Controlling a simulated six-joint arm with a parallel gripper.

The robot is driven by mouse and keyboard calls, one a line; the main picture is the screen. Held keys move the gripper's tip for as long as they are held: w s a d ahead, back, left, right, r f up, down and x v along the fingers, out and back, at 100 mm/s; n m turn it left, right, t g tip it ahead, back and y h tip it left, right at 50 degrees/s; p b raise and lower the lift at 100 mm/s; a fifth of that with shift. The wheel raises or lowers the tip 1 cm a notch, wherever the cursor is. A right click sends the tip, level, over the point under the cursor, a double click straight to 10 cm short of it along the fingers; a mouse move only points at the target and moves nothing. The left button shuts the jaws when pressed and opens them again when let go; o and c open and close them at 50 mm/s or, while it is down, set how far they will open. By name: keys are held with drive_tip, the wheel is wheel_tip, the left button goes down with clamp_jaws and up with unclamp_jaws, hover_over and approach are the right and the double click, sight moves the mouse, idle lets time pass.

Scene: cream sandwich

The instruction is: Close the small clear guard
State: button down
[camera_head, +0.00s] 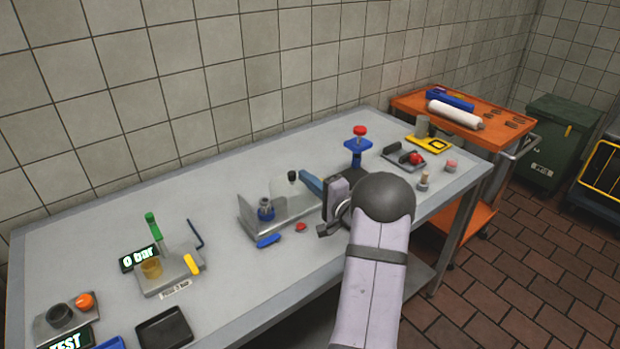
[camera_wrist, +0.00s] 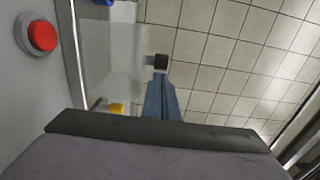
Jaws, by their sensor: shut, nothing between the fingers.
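The small clear guard (camera_head: 281,190) is a see-through panel with a black knob (camera_head: 292,176). It stands raised at the metal fixture that holds a blue and grey round part (camera_head: 265,209). In the wrist view the guard (camera_wrist: 122,48) is a hazy pane, with its black knob (camera_wrist: 157,61) just past my fingertips. My gripper (camera_head: 305,176) is shut and empty, its blue fingers together, just right of the knob. In the wrist view the fingertips (camera_wrist: 155,72) overlap the knob's lower edge. I cannot tell whether they touch it.
A red button (camera_head: 301,226) and a blue handle (camera_head: 268,241) lie at the fixture's front; the red button (camera_wrist: 42,36) also shows in the wrist view. A blue stand with a red knob (camera_head: 359,131) is behind my wrist.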

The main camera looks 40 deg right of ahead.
drive_tip(key=a+p, duration=0.1)
drive_tip(key=a, duration=0.9)
drive_tip(key=shift+f, duration=0.1)
drive_tip(key=shift+d, duration=0.1)
drive_tip(key=s+d+b, duration=0.1)
drive_tip(key=s+d, duration=0.3)
drive_tip(key=s, duration=0.7)
idle(0.4)
